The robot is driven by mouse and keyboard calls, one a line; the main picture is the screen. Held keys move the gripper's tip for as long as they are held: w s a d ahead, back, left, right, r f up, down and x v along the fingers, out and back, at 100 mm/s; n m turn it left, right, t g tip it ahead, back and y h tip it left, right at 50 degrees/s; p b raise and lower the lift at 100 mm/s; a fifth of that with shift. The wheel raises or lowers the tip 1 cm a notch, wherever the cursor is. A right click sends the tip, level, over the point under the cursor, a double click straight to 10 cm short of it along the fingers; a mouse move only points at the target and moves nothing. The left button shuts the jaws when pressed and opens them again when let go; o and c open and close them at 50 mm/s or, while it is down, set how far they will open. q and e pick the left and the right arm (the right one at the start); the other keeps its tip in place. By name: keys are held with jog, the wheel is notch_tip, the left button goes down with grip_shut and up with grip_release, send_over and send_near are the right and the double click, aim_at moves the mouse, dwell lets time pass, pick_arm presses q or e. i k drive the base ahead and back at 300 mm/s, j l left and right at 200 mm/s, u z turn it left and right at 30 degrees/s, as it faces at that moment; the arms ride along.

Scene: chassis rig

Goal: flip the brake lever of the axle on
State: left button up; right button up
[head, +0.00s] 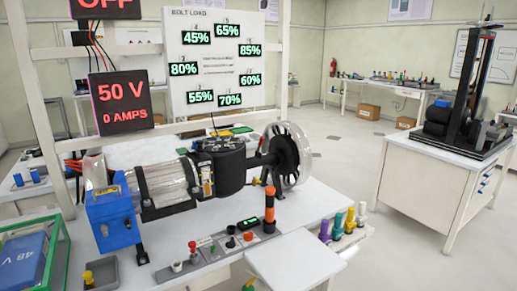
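The axle assembly (222,168) lies across the white bench, with a blue housing (110,214) at its left end. A clear cylinder (166,182) and a black motor-like body are in its middle. A wheel (287,155) with a black hub is at its right end. A black and orange-red upright piece (269,212) stands in front of the wheel. I cannot tell for sure whether it is the brake lever; no lever is clearly labelled. Neither of my grippers is in view.
A control strip (228,244) with knobs and a small green display lies along the bench front. A green crate (62,250) with a blue 48V battery is at lower left. Red displays (121,104) read OFF, 50 V and 0 AMPS. Open floor lies between the benches.

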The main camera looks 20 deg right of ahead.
aim_at(261, 140)
jog(key=l+u, duration=0.25)
jog(key=l, duration=0.45)
jog(key=l+u, duration=0.2)
jog(key=l, duration=0.5)
jog(key=l+u, duration=0.25)
jog(key=l, duration=0.45)
jog(key=k+l+u, duration=0.1)
jog(key=l+u, duration=0.15)
jog(key=l, duration=0.4)
